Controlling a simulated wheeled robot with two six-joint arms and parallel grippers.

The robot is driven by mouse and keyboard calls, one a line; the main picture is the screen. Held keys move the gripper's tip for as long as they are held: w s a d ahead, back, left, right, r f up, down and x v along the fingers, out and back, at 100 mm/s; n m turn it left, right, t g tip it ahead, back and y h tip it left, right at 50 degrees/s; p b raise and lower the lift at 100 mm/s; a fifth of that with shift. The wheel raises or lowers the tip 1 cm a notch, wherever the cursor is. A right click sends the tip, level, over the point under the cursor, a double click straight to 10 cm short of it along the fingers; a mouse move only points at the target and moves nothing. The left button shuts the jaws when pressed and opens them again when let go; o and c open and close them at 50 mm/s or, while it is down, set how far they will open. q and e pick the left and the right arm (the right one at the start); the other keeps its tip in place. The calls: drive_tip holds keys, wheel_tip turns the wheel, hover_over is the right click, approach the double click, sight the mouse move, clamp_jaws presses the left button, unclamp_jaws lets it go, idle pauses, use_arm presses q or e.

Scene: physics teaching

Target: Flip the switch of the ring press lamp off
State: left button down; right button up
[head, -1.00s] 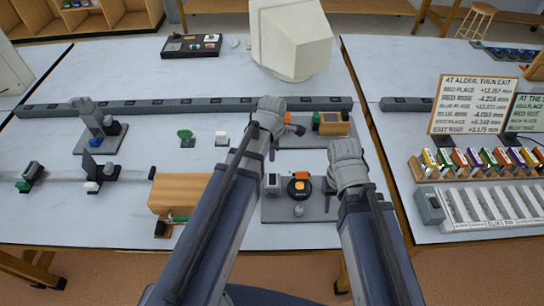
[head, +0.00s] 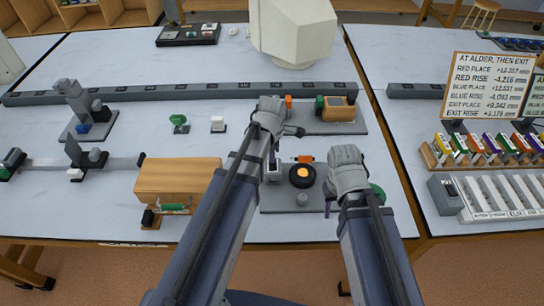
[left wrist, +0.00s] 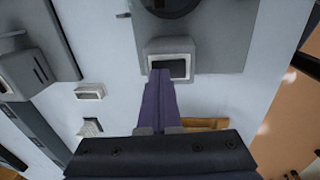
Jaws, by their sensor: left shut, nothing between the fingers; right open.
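The ring press, a black ring with a yellow-orange centre (head: 302,175), stands on a grey plate (head: 277,208) at the front middle of the table. A small grey box with a dark face stands at its left; in the left wrist view this box (left wrist: 154,46) is close up. I cannot tell the lamp or its switch position for certain. My left gripper (head: 272,160) is shut and empty, and partly hides the box in the head view. In the left wrist view its purple fingertips (left wrist: 160,74) overlap the dark face; contact is unclear. My right gripper (head: 328,207) is open and empty, right of the ring.
A wooden block (head: 178,180) stands left of the plate. A second device with a wooden box (head: 340,111) is behind, near a long grey rail (head: 180,93). A white monitor-like box (head: 292,35) stands at the back. A green round part (head: 377,192) is beside my right arm.

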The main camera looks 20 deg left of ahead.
use_arm(q)
drive_tip(key=shift+f, duration=0.15)
idle(0.3)
drive_tip(key=shift+s, duration=0.15)
drive_tip(key=shift+s+d+r, duration=0.2)
drive_tip(key=shift+s+d, duration=0.05)
drive_tip(key=shift+s, duration=0.4)
drive_tip(key=shift+w, duration=0.1)
drive_tip(key=shift+r, duration=0.1)
